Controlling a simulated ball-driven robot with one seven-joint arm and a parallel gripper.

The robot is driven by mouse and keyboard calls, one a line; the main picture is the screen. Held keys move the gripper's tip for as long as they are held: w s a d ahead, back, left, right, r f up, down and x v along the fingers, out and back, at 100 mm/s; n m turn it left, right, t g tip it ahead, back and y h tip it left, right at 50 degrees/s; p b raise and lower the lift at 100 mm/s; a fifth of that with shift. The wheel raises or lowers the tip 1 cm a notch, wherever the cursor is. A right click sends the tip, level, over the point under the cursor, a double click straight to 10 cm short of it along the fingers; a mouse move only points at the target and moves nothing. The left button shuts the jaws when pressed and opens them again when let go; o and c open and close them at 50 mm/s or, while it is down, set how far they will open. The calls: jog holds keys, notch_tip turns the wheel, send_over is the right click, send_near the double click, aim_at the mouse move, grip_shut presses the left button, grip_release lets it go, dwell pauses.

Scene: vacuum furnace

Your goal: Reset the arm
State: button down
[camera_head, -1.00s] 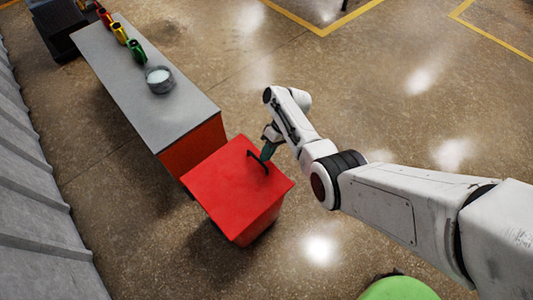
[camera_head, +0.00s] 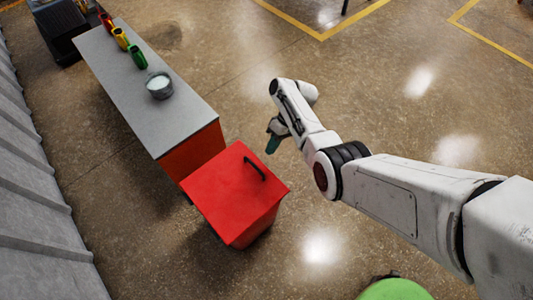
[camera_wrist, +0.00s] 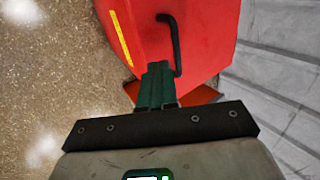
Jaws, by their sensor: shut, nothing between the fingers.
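My gripper (camera_head: 272,143) hangs from the white arm just beyond the far right edge of the red box. In the wrist view my gripper (camera_wrist: 157,84) is shut with its green fingers together and nothing between them. The red box (camera_head: 225,200) has a black handle (camera_head: 256,168) on its top. In the wrist view the red box (camera_wrist: 205,35) and its black handle (camera_wrist: 176,45) lie ahead of the fingers. The fingers look apart from the handle in the head view.
A long grey-topped table (camera_head: 130,75) stands beside the red box. It carries a round grey container with white contents (camera_head: 159,85) and several coloured items (camera_head: 121,39). A grey ribbed wall (camera_head: 40,200) runs along the left. Open floor (camera_head: 400,100) lies to the right.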

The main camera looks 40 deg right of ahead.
jog(key=d+r+b, duration=0.1)
jog(key=d, duration=0.5)
jog(key=shift+d+r, duration=0.15)
jog(key=shift+d, duration=0.2)
